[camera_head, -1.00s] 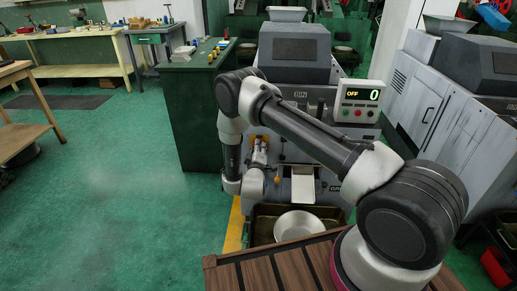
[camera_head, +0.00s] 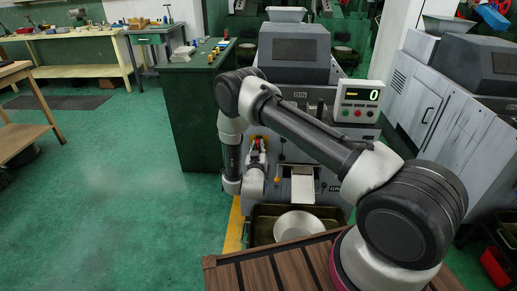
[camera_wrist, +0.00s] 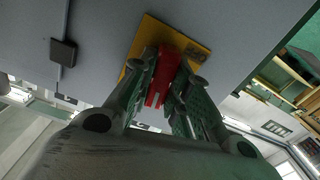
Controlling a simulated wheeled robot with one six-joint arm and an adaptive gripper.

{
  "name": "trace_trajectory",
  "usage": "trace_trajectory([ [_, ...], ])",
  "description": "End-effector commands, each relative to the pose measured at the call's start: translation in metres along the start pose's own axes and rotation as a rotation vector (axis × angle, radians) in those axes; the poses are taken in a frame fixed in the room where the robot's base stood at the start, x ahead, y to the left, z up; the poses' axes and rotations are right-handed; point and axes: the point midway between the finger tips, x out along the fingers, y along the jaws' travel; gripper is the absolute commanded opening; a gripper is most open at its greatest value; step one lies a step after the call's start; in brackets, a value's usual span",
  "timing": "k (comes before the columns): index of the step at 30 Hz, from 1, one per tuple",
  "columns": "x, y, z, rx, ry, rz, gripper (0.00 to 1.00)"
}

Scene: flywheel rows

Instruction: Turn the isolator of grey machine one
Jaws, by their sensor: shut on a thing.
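Grey machine one (camera_head: 295,55) stands ahead of me in the head view, with a small control box (camera_head: 358,101) reading 0 at its right. Its isolator is a red handle (camera_wrist: 160,85) on a yellow plate (camera_wrist: 145,36) in the wrist view, on the machine's grey face. My gripper (camera_wrist: 172,68) is shut on the red handle, with a finger on each side. In the head view my gripper (camera_head: 257,158) is at the machine's lower left front, and a little red shows there. My own arm hides part of the machine front.
A metal bowl (camera_head: 297,225) sits in a tray below the machine's chute (camera_head: 303,184). A green cabinet (camera_head: 195,110) stands close on the left, and another grey machine (camera_head: 455,125) on the right. The green floor at left is open.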

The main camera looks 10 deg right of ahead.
Motion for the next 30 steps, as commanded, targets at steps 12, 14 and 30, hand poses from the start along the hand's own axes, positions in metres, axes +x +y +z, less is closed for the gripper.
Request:
trace_trajectory([
  [12,-0.0008,0.0001,0.001,0.179,-0.002,-0.001,0.0],
  [14,-0.0008,0.0001,0.001,0.189,-0.002,-0.001,0.0],
  [30,-0.0009,0.0002,0.0012,0.203,-0.003,-0.001,0.27],
])
